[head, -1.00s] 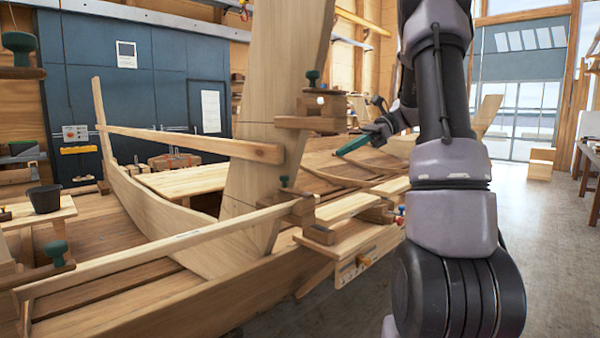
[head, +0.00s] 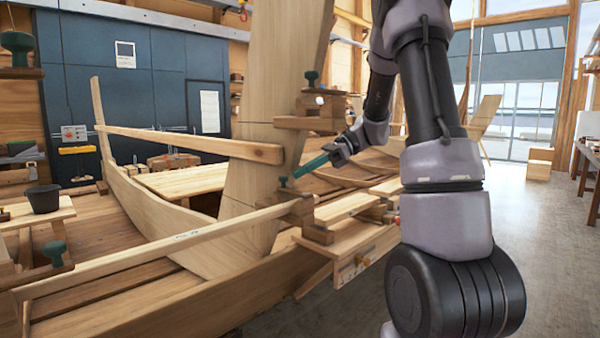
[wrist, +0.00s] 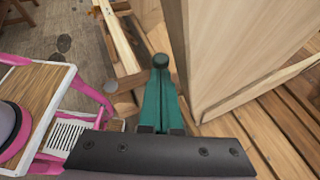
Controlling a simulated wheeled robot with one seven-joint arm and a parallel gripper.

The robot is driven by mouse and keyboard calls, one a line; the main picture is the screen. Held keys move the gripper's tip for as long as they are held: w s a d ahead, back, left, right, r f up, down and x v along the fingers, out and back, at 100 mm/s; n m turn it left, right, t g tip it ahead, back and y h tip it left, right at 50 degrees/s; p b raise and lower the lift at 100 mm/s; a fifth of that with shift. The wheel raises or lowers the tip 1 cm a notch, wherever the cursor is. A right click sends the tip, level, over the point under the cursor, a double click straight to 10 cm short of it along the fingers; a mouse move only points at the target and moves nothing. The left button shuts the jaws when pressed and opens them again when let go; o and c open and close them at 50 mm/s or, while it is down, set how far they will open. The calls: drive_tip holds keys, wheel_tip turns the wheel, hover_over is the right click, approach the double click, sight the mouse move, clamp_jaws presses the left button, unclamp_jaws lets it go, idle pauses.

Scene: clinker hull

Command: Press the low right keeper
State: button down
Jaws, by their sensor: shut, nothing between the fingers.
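The low right keeper is a small dark green knob (head: 284,181) on a stacked wooden block (head: 297,212), at the right end of a long pale batten (head: 170,243). The knob also shows in the wrist view (wrist: 160,61), just beyond my fingertips. My gripper (head: 301,173) has teal fingers, shut and empty, angled down and left. Its tips are right beside the knob in the head view. In the wrist view the fingers (wrist: 160,90) line up with the knob. I cannot tell whether they touch it.
Two more green knobs stand at the left (head: 18,42) (head: 55,253). A pink-framed stand (wrist: 85,92) is at the left in the wrist view. Open floor lies right.

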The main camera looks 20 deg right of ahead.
drive_tip(key=shift+a, duration=0.45)
drive_tip(key=shift+a, duration=0.1)
drive_tip(key=shift+s+a, duration=0.1)
drive_tip(key=shift+a, duration=0.8)
drive_tip(key=shift+d, duration=0.15)
